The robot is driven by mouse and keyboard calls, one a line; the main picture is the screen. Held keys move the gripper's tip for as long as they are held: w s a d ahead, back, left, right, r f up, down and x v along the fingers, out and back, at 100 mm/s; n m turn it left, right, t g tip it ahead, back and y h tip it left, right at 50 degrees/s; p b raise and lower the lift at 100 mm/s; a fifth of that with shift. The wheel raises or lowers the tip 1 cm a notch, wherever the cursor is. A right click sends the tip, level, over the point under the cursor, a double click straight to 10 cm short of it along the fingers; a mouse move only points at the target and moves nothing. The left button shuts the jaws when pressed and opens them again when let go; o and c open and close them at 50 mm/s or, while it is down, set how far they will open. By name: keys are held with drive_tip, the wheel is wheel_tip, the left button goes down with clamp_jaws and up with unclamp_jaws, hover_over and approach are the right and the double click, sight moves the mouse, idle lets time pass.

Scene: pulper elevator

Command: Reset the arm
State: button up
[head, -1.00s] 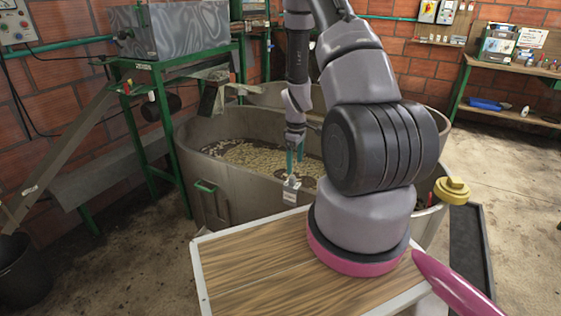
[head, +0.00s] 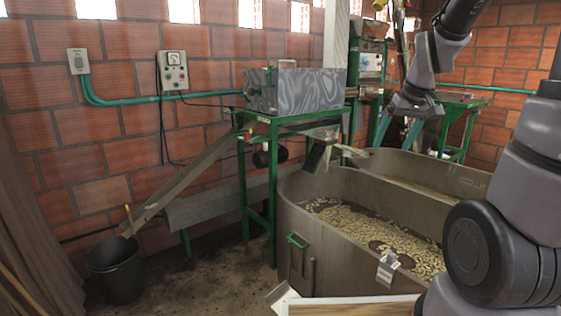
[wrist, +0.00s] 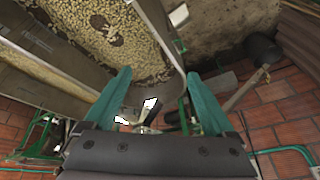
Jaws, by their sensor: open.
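My gripper (head: 400,130) is raised above the far rim of the metal tank at the right of the head view. Its two teal fingers are apart. In the wrist view my gripper (wrist: 158,95) shows both teal fingers spread wide with nothing between them. My arm folds upward at the right edge of the head view, partly cut off by the frame.
The metal tank (head: 318,188) holds pale beans. The pulper (head: 300,90) stands on a green frame (head: 272,180) behind it. A chute (head: 180,185) slopes to a black bucket (head: 117,268) at left. A control box (head: 173,70) hangs on the brick wall.

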drive_tip(key=s+a+r+m+t, duration=0.1)
drive_tip(key=s+a+r+m, duration=0.1)
drive_tip(key=s+r, duration=0.3)
drive_tip(key=s+a+r+m+t, duration=0.2)
drive_tip(key=s+r, duration=0.4)
drive_tip(key=s, duration=0.3)
drive_tip(key=shift+s+a+m+y, duration=0.25)
drive_tip(key=shift+s+m+y, duration=0.05)
drive_tip(key=shift+s+y, duration=0.1)
drive_tip(key=shift+w, duration=0.1)
idle(0.4)
